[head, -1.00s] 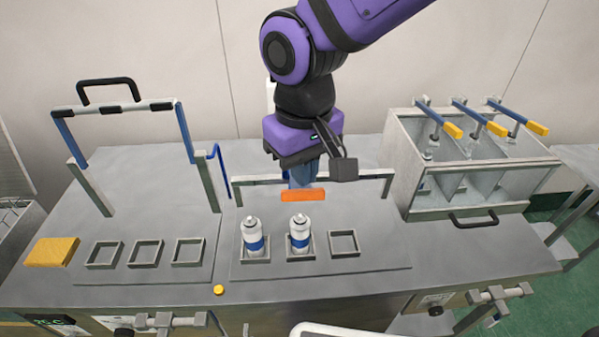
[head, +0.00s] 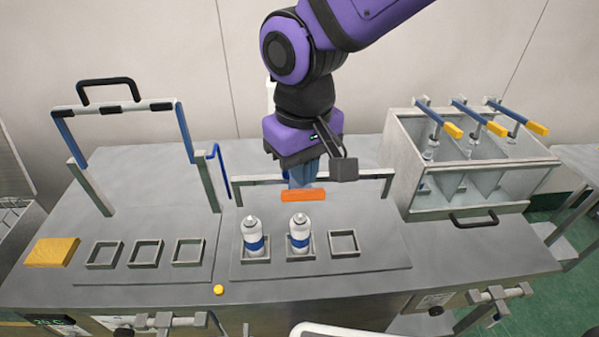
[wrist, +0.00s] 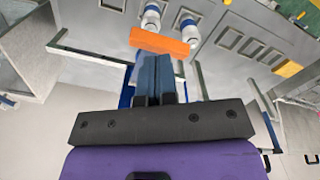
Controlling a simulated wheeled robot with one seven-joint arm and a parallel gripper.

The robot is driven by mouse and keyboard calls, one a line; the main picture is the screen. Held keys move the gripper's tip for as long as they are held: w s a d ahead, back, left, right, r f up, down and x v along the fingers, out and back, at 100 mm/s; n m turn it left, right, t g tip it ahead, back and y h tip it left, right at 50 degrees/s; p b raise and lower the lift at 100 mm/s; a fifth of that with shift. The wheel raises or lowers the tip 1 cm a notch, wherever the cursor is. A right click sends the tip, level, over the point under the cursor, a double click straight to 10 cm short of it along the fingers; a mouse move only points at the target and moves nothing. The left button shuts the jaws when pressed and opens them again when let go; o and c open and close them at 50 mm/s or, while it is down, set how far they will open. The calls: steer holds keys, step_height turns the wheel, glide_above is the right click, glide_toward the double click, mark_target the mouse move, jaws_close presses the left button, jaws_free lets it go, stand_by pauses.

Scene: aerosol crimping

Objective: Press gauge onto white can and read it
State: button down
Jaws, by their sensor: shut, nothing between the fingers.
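Two white cans with blue bands, the left can (head: 253,237) and the middle can (head: 299,234), stand upright in square holders in the head view. They also show at the top of the wrist view, one (wrist: 151,18) beside the other (wrist: 188,30). My gripper (head: 303,183) is shut and empty, pointing down behind the cans. An orange bar (head: 303,195) is just in front of its fingertips; I cannot tell whether they touch. In the wrist view the bar (wrist: 160,41) lies just beyond my blue fingers (wrist: 156,72). I cannot make out a gauge.
The right square holder (head: 343,243) is empty, as are several holders (head: 146,252) on the left. A raised frame with a black handle (head: 108,88) stands at left, near a yellow block (head: 52,251).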

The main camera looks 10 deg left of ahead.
steer(key=shift+f, duration=0.1)
stand_by(0.3)
steer(key=shift+f, duration=1.25)
step_height(320, 180, down, 9)
steer(key=s, duration=0.2)
steer(key=shift+d, duration=0.25)
stand_by(1.0)
steer(key=shift+r, duration=0.25)
stand_by(0.3)
steer(key=r, duration=0.4)
steer(key=w+r, duration=0.1)
steer(key=r, duration=0.4)
steer(key=w+r, duration=0.1)
steer(key=r, duration=0.4)
steer(key=shift+a+r, duration=0.1)
steer(key=shift+a, duration=0.2)
steer(key=shift+w, duration=0.1)
